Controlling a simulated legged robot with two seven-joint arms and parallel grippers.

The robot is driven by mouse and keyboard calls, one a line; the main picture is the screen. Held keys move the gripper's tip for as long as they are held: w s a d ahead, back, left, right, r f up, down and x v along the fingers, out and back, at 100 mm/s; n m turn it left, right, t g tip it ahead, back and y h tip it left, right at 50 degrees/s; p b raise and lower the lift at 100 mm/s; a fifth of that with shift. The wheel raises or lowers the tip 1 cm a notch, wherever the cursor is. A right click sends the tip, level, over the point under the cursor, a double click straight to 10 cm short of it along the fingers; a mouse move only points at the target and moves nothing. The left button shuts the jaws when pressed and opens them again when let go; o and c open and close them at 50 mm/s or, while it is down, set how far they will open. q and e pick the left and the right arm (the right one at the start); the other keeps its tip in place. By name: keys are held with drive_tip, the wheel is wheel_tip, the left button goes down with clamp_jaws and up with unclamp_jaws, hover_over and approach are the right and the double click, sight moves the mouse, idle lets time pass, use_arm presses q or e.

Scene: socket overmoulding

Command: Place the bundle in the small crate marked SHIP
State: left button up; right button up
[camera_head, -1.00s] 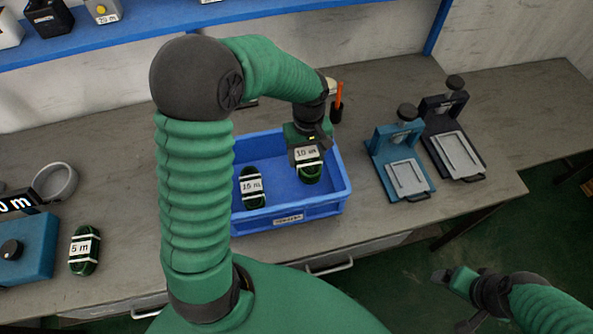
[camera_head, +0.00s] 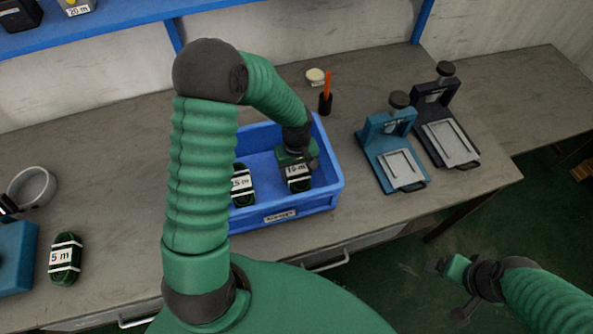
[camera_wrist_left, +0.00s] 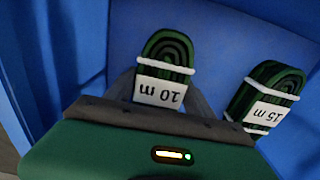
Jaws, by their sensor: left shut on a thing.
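My left gripper (camera_head: 297,164) is inside the blue crate (camera_head: 333,196), toward its right side. It is shut on a coiled green cable bundle (camera_head: 299,185) with white bands. The left wrist view shows this bundle (camera_wrist_left: 168,60) with a "10 m" label, between the fingers and low over the crate floor; I cannot tell whether it touches. A second green bundle (camera_head: 242,187), labelled "15 m" in the left wrist view (camera_wrist_left: 266,98), lies in the crate to the left. The crate's front tag is too small to read surely. My right gripper (camera_head: 440,266) is empty-looking at lower right, its jaws unclear.
A "5 m" bundle (camera_head: 65,258) lies on the bench at left, by a teal device (camera_head: 14,262) and a grey ring-shaped dish (camera_head: 33,186). A teal press (camera_head: 392,150) and a dark press (camera_head: 446,125) stand right of the crate. A pen holder (camera_head: 325,103) stands behind.

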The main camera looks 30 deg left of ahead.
sight(297, 169)
use_arm(q)
drive_tip(key=o, duration=1.6)
drive_tip(key=shift+d, duration=0.15)
drive_tip(key=shift+o, duration=0.2)
wheel_tip(297, 169, up, 12)
drive_tip(key=p, duration=0.1)
